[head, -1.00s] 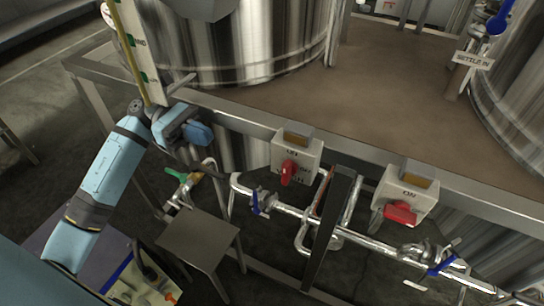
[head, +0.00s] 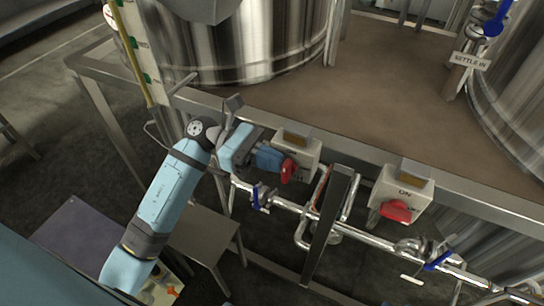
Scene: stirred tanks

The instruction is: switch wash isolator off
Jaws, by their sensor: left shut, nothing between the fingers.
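Two pale isolator boxes hang on the front rail of the platform. The left isolator box (head: 307,148) has a red handle (head: 288,171) that looks roughly upright. The right isolator box (head: 415,190) has a red handle (head: 397,210) that lies roughly crosswise, under the word ON. Each has an amber plate on top whose writing I cannot read, so I cannot tell which one is the wash isolator. My left gripper (head: 281,163) is shut and empty, right beside the left box's handle; I cannot tell whether it touches. It hides part of that box's face. My right gripper is not in view.
Steel pipes (head: 374,240) with blue-handled valves (head: 259,197) run below the boxes. A dark upright post (head: 328,225) stands between the boxes. Steel tanks (head: 250,40) stand on the brown platform (head: 400,80). A small grey table (head: 208,235) is below my left arm.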

